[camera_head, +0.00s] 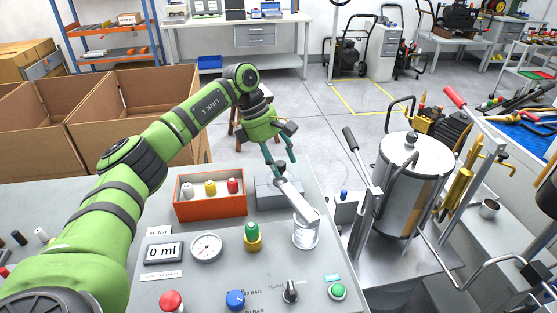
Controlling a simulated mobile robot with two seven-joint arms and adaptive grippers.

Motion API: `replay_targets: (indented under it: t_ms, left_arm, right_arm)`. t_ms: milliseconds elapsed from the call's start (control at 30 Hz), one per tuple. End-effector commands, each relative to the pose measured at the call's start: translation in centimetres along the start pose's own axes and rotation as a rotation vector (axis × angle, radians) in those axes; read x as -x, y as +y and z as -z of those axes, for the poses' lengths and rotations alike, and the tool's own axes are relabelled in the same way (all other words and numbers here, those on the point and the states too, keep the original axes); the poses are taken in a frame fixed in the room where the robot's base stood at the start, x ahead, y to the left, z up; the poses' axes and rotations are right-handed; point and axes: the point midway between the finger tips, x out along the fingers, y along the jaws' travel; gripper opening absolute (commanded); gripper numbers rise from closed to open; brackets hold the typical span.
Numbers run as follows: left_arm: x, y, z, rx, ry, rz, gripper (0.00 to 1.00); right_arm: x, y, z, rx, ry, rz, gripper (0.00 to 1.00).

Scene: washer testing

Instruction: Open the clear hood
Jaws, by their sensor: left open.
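My left gripper (281,164) is open, its fingers pointing down over the back of the grey bench panel (185,280). Just below the fingers is a grey block (278,194). A silver lever arm (297,200) runs from near the fingertips down to a short, shiny, clear-looking cylinder (305,235). I cannot make out the outline of a clear hood with certainty. I see nothing held between the fingers, and cannot tell whether they touch the lever arm. My right gripper does not show.
An orange tray (210,210) with white, yellow and red pieces stands left of the lever. A gauge (206,247), a display (163,251) and coloured knobs lie in front. A large metal canister (408,190) and a black-handled lever (351,138) stand close on the right.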

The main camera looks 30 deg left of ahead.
Motion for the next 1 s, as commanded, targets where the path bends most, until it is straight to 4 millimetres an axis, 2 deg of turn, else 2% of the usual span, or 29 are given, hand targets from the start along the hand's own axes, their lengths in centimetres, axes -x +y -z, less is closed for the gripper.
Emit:
replay_targets:
  t_ms: [167, 400, 600, 767, 1000]
  left_arm:
    - [2.4, 0.1, -0.1, 0.000, -0.002, -0.006, 0.52]
    - [7.5, 0.1, -0.2, -0.001, -0.002, -0.005, 0.52]
    - [10.7, 0.0, -0.3, -0.002, -0.001, -0.001, 0.52]
    - [11.7, -0.1, -0.3, -0.003, 0.000, 0.001, 0.52]
    - [11.8, -0.1, -0.2, -0.003, 0.001, 0.002, 0.52]
  right_arm:
    - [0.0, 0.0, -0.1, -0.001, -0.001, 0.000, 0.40]
    - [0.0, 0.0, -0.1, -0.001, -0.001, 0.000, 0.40]
    - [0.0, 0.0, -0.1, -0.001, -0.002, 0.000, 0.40]
    - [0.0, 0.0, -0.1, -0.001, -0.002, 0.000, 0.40]
    - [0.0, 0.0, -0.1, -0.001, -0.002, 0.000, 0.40]
